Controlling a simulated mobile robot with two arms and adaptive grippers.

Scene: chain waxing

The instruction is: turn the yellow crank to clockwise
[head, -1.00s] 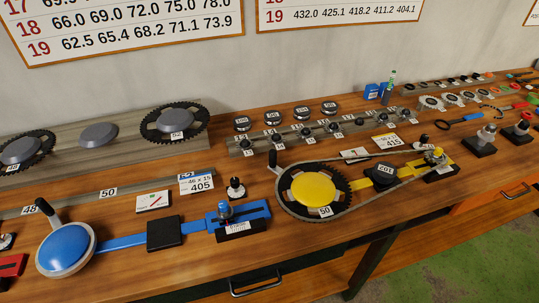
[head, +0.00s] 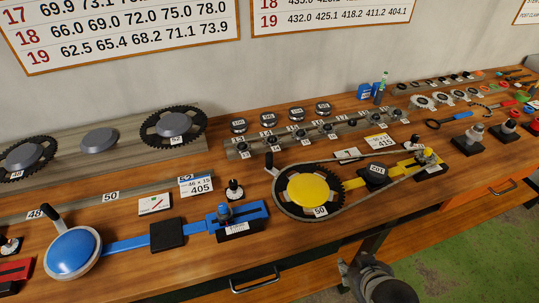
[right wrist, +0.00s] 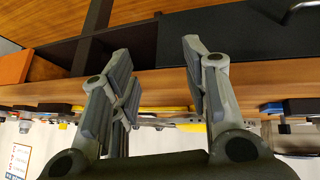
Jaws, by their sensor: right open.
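The yellow crank is a yellow disc (head: 314,189) on a dark toothed chainring, tagged 50, on the bench. Its dark upright handle (head: 271,163) stands at the left rim. A chain (head: 345,205) loops around the chainring and runs right along the yellow arm (head: 355,182) to a small sprocket end (head: 427,158). My right arm shows at the bottom right of the head view, below and right of the crank, apart from it. In the right wrist view my right gripper (right wrist: 160,75) is open and empty, facing the bench's front edge. My left gripper is not in view.
A blue crank (head: 72,252) with its own handle stands at the front left. A rail of small sprockets (head: 300,138) and spare chainrings (head: 175,128) lie behind. The bench front (head: 330,245) has drawers with handles. Green floor (head: 455,265) is open at the right.

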